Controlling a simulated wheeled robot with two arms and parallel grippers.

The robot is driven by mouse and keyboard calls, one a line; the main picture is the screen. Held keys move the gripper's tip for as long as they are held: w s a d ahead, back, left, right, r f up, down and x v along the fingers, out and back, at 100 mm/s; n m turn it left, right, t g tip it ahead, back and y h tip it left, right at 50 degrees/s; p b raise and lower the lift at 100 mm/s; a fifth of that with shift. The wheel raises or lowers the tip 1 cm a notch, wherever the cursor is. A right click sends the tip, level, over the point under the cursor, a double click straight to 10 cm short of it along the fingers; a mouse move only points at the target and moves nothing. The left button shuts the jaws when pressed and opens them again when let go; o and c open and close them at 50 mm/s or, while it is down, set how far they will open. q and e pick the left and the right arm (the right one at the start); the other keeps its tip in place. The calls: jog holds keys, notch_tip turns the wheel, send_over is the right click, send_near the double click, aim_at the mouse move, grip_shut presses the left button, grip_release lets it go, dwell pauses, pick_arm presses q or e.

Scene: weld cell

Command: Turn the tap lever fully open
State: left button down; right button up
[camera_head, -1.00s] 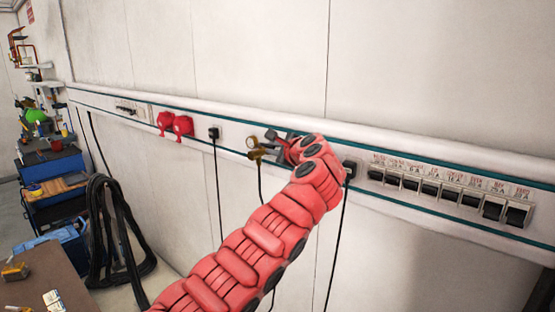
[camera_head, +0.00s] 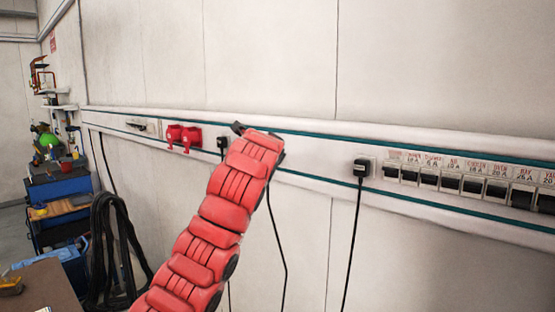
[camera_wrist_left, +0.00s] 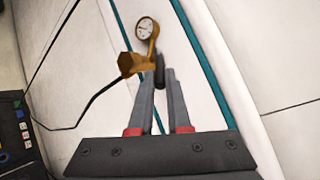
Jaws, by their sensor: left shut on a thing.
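The brass tap (camera_wrist_left: 133,63) with its round white-faced gauge (camera_wrist_left: 146,28) is on the wall rail in the left wrist view. A short dark lever (camera_wrist_left: 159,66) stands beside the brass body. My left gripper (camera_wrist_left: 161,76) is shut on this lever, with the fingertips on either side of it. In the head view my red left arm covers the tap and gauge, and only a small dark piece of the gripper (camera_head: 238,127) shows past the arm's end. How far the lever is turned cannot be told. My right gripper is not in view.
The wall rail (camera_head: 320,150) also carries red sockets (camera_head: 191,136), black plugs (camera_head: 362,167) with hanging cables and a row of breakers (camera_head: 450,182). A dark hose coil (camera_head: 112,240) hangs at lower left. A blue tool cart (camera_head: 58,188) stands at far left.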

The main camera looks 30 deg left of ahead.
pick_arm(q)
jog(key=shift+s+a+r, duration=0.15)
jog(key=shift+a+r, duration=0.1)
jog(key=shift+r, duration=0.15)
jog(key=c, duration=1.3)
grip_release()
jog(key=o, duration=0.4)
jog(key=shift+a+f, duration=0.1)
jog(key=shift+f, duration=0.1)
jog(key=shift+d+f, duration=0.15)
jog(key=shift+d, duration=0.1)
